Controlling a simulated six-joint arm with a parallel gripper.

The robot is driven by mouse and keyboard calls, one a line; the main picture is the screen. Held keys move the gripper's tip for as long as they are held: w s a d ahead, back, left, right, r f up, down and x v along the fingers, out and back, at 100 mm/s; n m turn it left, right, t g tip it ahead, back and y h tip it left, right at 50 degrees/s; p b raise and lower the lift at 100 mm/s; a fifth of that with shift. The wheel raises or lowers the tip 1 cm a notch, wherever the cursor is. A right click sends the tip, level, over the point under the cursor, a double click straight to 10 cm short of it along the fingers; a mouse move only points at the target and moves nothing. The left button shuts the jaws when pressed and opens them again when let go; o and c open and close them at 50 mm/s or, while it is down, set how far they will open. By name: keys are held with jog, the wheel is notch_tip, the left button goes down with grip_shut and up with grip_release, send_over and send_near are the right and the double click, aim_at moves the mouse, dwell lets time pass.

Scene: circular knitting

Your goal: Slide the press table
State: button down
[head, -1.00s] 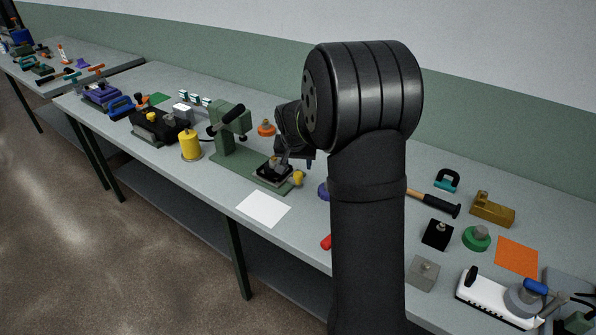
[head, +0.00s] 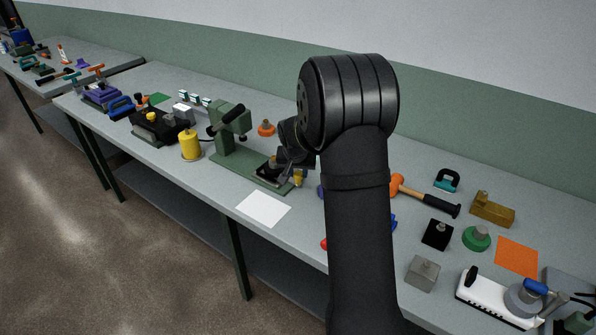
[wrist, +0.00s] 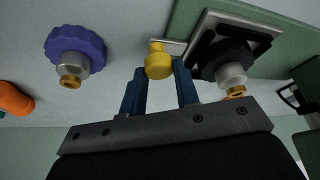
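The green press (head: 230,135) stands on the bench with its black lever raised. Its press table, a dark plate with a pale metal rim, lies on the green base at the press's right end; it shows in the wrist view (wrist: 208,38). A yellow knob (wrist: 158,64) sticks out from the plate's side and also shows in the head view (head: 298,178). My gripper (wrist: 160,68) has its two blue fingers apart, one on each side of the knob, with small gaps visible. Whether either finger touches it is unclear. In the head view my wrist partly hides the plate.
A purple knob (wrist: 75,52) with a metal stem stands left of my fingers in the wrist view. A black knob (wrist: 228,66) sits on the plate, close to the right finger. A yellow cylinder (head: 190,145) stands left of the press. A white sheet (head: 263,209) lies in front.

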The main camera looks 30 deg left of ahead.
jog(key=a, duration=0.9)
jog(key=shift+r, duration=0.1)
jog(key=c, duration=1.1)
grip_release()
jog(key=v, duration=1.2)
jog(key=shift+d, duration=0.1)
